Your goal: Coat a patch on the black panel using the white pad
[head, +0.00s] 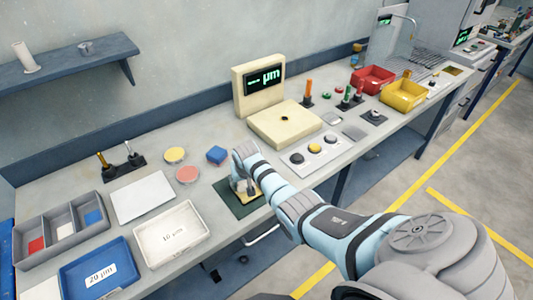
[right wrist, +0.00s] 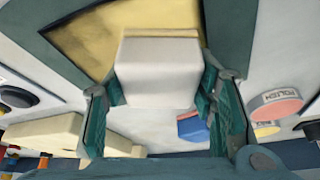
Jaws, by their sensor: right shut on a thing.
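My right gripper (head: 246,186) is over the dark green mat (head: 228,204) at the table's front edge. In the right wrist view my right gripper (right wrist: 160,95) is shut on the white pad (right wrist: 158,75), a pale block between its two green-lined fingers. The pad overlaps a gold-yellow panel (right wrist: 88,45) with dark smudges, framed by the dark green mat (right wrist: 232,35). I cannot tell whether the pad touches the panel. No plainly black panel shows; the gold panel is mostly hidden by the gripper in the head view. My left gripper is out of view.
Yellow (head: 174,155) and pink (head: 187,174) discs and a blue block (head: 216,155) lie left of the gripper. A gauge (head: 285,124) and button box (head: 314,149) stand right. A white tray (head: 172,234), blue tray (head: 100,270) and grey divided tray (head: 62,232) are left.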

